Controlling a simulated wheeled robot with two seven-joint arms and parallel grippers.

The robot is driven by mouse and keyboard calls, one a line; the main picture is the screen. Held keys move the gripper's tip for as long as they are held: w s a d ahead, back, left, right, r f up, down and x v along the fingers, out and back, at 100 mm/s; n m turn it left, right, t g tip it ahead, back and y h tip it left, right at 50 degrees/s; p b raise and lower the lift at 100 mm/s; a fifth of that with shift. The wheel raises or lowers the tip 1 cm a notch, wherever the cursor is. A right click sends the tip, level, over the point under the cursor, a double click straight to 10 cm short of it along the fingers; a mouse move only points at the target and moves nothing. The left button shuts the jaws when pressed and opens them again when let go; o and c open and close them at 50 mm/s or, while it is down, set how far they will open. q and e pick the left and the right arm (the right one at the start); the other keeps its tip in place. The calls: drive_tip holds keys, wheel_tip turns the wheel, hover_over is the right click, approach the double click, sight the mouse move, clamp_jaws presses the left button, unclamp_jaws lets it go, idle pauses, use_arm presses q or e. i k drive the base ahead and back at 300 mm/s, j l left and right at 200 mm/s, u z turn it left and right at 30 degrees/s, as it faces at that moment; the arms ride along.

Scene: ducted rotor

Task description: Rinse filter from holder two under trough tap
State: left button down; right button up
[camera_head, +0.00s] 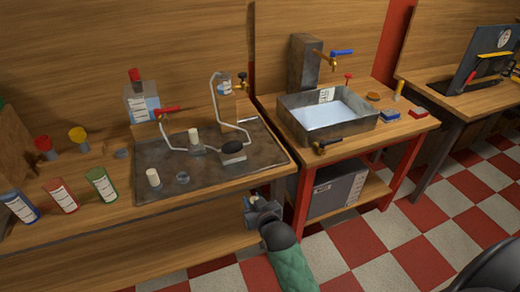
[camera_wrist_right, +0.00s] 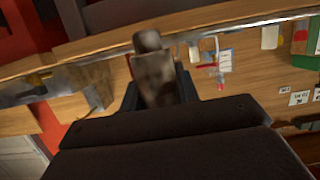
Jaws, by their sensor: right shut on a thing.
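My right gripper (camera_head: 262,208) is low in front of the bench edge, near the gap between the two benches. It is shut on a brownish-grey, stained cylinder (camera_wrist_right: 155,75), likely a filter, which shows between the fingers in the wrist view. A grey metal trough (camera_head: 370,127) with water stands on the right bench, up and right of the gripper. A tap with a blue lever (camera_head: 342,52) juts from a grey post above the trough. On the dark tray (camera_head: 225,178) stand two pale cylinders (camera_head: 194,139) (camera_head: 153,178) and an empty-looking round holder (camera_head: 182,178). My left gripper is out of view.
A black-topped block (camera_head: 233,151) and bent tubing are on the tray. A grey box (camera_head: 338,191) sits on the shelf under the trough.

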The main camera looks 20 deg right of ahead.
sight(333, 54)
drive_tip(key=i+l, duration=0.1)
drive_tip(key=l, duration=1.55)
drive_tip(key=i, duration=0.05)
